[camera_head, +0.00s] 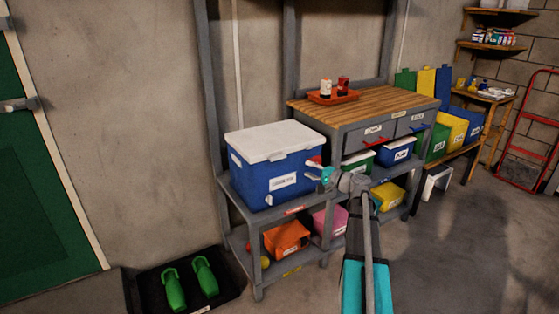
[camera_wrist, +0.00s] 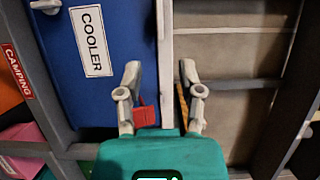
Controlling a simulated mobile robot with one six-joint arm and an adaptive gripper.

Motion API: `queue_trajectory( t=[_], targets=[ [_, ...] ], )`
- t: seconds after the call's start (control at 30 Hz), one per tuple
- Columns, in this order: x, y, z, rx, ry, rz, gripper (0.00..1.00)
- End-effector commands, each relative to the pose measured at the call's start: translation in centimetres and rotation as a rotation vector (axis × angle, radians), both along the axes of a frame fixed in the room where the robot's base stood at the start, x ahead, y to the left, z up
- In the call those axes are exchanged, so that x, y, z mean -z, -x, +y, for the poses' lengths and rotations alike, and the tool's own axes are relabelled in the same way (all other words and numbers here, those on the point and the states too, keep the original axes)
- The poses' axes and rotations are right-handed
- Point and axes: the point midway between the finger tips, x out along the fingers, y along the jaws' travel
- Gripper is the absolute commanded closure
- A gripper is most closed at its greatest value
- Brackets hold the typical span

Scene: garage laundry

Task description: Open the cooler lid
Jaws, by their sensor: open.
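The blue cooler (camera_head: 262,185) stands on the grey rack's upper shelf, with its white lid (camera_head: 272,140) down and closed. Its front carries a white label, which reads COOLER in the wrist view (camera_wrist: 92,42). A red tab (camera_wrist: 146,115) sits by the lid seam at the cooler's right end. My gripper (camera_head: 322,174) is at the right front corner of the cooler, open and empty. In the wrist view my gripper (camera_wrist: 160,72) has one finger over the blue body and the other beyond the white lid edge (camera_wrist: 164,45). I cannot tell whether the fingers touch it.
A wooden workbench (camera_head: 360,100) with a red tray (camera_head: 333,97) stands right of the cooler. Below are bins, including an orange one (camera_head: 287,238) and a pink one (camera_head: 325,219). A black tray (camera_head: 150,288) with green shoes lies on the floor.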

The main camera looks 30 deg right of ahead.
Motion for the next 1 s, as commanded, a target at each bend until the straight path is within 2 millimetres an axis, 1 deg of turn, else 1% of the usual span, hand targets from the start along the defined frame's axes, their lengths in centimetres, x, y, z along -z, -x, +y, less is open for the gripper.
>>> queue_trajectory(
  t=[0.17,0.37,0.8,1.0],
  targets=[
    [0.0,-0.8,0.4,-0.001,0.000,0.000,0.51],
    [0.0,-2.6,1.3,-0.002,0.000,0.001,0.51],
    [0.0,-8.6,4.2,-0.003,0.000,0.001,0.51],
    [0.0,-10.8,5.4,-0.002,0.000,0.001,0.51]
  ],
)
